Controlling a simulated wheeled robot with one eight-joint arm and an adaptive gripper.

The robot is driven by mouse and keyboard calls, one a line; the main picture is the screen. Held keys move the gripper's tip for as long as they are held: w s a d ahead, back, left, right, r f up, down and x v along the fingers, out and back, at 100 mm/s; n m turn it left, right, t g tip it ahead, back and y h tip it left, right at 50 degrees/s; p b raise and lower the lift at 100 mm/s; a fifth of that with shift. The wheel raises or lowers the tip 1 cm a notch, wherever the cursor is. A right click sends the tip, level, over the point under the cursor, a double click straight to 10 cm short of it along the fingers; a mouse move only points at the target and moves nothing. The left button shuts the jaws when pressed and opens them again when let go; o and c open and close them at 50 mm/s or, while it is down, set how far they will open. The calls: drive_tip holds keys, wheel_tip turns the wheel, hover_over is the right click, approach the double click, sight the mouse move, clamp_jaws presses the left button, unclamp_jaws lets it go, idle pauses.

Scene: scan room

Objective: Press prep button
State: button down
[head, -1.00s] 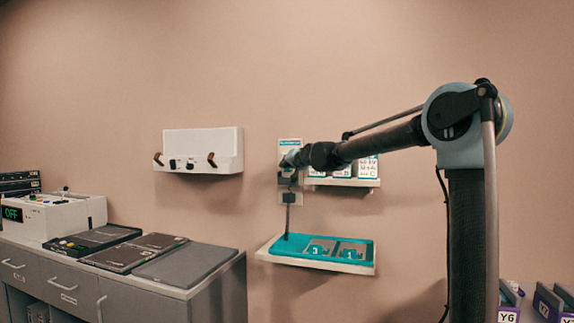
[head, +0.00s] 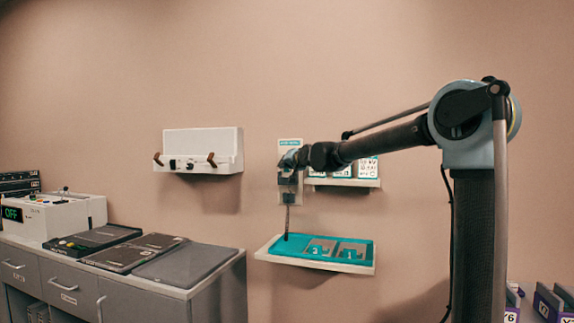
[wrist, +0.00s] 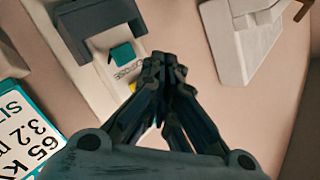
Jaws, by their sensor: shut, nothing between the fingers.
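A pale wall panel (head: 290,144) with a teal header is on the wall, behind the end of my arm in the head view. In the wrist view, a pale control box (wrist: 85,78) has a teal square button (wrist: 122,53), printed lettering below it and a bit of yellow (wrist: 133,87) beside my fingers. I cannot read which button is marked prep. My gripper (wrist: 163,62) is shut and empty, with its tips close beside the teal button in the picture. I cannot tell whether they touch the box. The fingers hide part of it.
A tray with a teal mat (head: 264,250) is below the panel, and a card shelf (head: 345,182) is at its right. A white wall holder (head: 203,150) is left. A grey cabinet (head: 215,285) with a white console (head: 60,214) is at far left.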

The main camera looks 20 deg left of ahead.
drive_tip(key=shift+s, duration=0.1)
drive_tip(key=s, duration=0.4)
drive_tip(key=shift+s+a, duration=0.15)
drive_tip(key=shift+s, duration=0.2)
idle(0.6)
drive_tip(key=s+d+f+g+h, duration=0.1)
drive_tip(key=s+d+f+h, duration=0.2)
drive_tip(key=d+f, duration=0.55)
drive_tip(key=s+d+f+g+h, duration=0.15)
drive_tip(key=s+d+f, duration=0.25)
drive_tip(key=d, duration=1)
drive_tip(key=s+d+f+g+h, duration=0.1)
drive_tip(key=s+d+f+h, duration=0.4)
drive_tip(key=d, duration=0.7)
drive_tip(key=s+d+f+g, duration=0.2)
drive_tip(key=s+d+f, duration=0.3)
drive_tip(key=s+f, duration=0.3)
drive_tip(key=s+d+f+g+h, duration=0.1)
drive_tip(key=s+d+f+g, duration=0.1)
drive_tip(key=s+d+f, duration=0.4)
drive_tip(key=s+d+f+g, duration=0.2)
drive_tip(key=s+d+f, duration=0.4)
drive_tip(key=s+f, duration=0.5)
drive_tip(key=s, duration=0.2)
drive_tip(key=shift+s+f+m+g, duration=0.3)
drive_tip(key=shift+s+f+g, duration=0.05)
drive_tip(key=shift+s, duration=0.05)
